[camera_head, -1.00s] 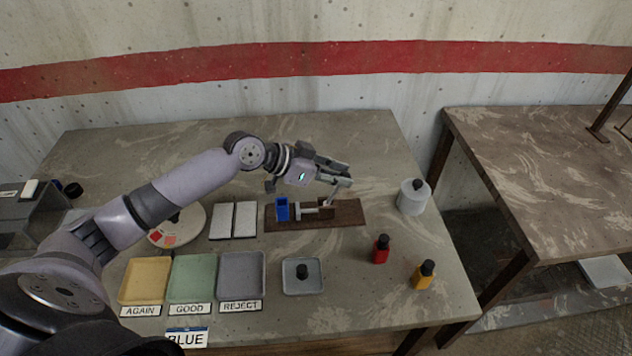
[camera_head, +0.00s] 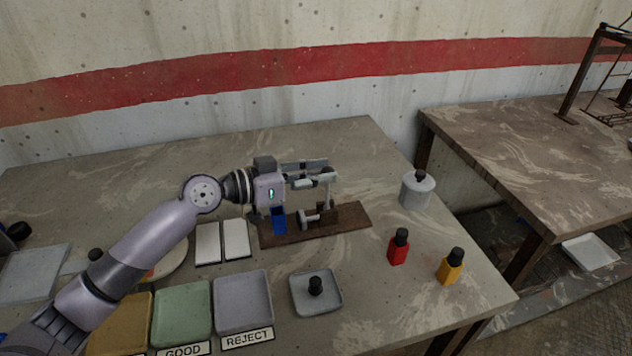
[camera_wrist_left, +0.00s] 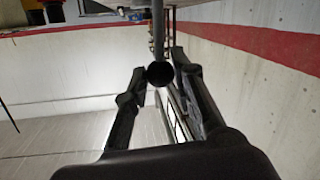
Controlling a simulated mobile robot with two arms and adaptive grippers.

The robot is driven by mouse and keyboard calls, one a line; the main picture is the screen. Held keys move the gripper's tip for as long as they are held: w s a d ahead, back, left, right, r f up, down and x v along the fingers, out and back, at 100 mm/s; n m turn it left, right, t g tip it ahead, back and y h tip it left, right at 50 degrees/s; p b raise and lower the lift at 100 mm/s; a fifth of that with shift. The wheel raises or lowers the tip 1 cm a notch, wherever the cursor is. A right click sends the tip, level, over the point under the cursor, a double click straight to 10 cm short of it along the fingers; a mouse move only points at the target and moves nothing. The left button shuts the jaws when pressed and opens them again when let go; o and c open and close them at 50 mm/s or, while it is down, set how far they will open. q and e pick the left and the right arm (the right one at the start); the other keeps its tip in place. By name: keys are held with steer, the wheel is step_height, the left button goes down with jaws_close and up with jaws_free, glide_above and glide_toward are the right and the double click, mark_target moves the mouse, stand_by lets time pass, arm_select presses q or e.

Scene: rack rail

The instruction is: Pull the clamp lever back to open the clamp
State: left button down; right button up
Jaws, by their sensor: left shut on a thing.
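The clamp (camera_head: 311,219) sits on a dark wooden board (camera_head: 350,224) on the table. Its lever (camera_head: 330,194) stands roughly upright from the clamp's right end. My left gripper (camera_head: 332,174) is above the board, its fingers pointing right, shut on the top of the lever. In the left wrist view, the lever's round black end (camera_wrist_left: 160,74) sits between the two fingers. A blue block (camera_head: 279,220) is at the clamp's left end, partly hidden by my gripper. My right gripper is not in view.
A red bottle (camera_head: 398,248) and a yellow bottle (camera_head: 451,266) stand at the right. A lidded grey pot (camera_head: 417,191) stands behind them. A small tray (camera_head: 332,302) and a REJECT tray (camera_head: 234,319) lie in front of the board. The table behind my gripper is clear.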

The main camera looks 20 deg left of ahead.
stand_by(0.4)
arm_select(q)
steer(key=c, duration=1.3)
jaws_free()
steer(key=shift+a, duration=0.1)
steer(key=shift+c, duration=0.2)
steer(key=v, duration=1.2)
